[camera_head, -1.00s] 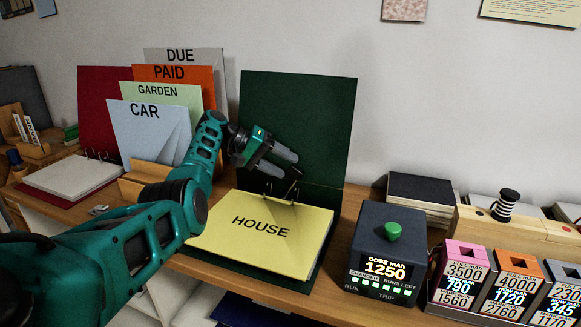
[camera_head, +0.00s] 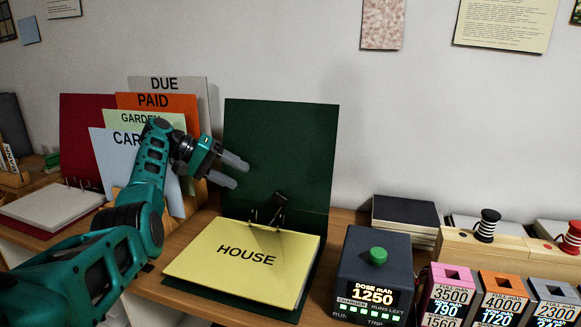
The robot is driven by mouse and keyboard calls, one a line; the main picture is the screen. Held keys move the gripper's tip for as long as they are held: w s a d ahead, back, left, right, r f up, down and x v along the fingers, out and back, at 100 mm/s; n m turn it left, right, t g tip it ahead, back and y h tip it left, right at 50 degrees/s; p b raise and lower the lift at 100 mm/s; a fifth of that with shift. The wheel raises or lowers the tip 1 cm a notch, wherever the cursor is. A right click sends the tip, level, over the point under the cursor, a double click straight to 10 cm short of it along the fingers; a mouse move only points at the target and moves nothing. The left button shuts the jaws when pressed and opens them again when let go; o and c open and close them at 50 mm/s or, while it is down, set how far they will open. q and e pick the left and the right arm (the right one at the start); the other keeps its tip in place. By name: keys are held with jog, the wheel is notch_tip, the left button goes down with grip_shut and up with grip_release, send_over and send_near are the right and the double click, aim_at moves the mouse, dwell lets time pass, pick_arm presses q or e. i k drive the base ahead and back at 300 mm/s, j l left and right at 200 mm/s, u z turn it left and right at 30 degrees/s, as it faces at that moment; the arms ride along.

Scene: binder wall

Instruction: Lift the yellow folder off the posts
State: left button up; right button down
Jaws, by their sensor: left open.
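The yellow folder (camera_head: 230,265), marked HOUSE, lies flat in the open dark green binder (camera_head: 285,150). Its back edge is at the binder's thin dark posts (camera_head: 265,216); whether the posts pass through it is too small to tell. A small dark shape stands by the posts, perhaps a part of them or a shadow. My left gripper (camera_head: 240,174) is open and empty, in front of the upright green cover, above and left of the posts, clear of the folder. My right gripper is not in view.
Upright folders marked DUE, PAID, GARDEN and CAR (camera_head: 122,150) stand behind my left arm. A dark box with a green button (camera_head: 375,275) stands close right of the binder. Labelled blocks (camera_head: 500,295) and dark books (camera_head: 405,215) are farther right.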

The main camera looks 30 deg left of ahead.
aim_at(259, 263)
jog(key=k, duration=1)
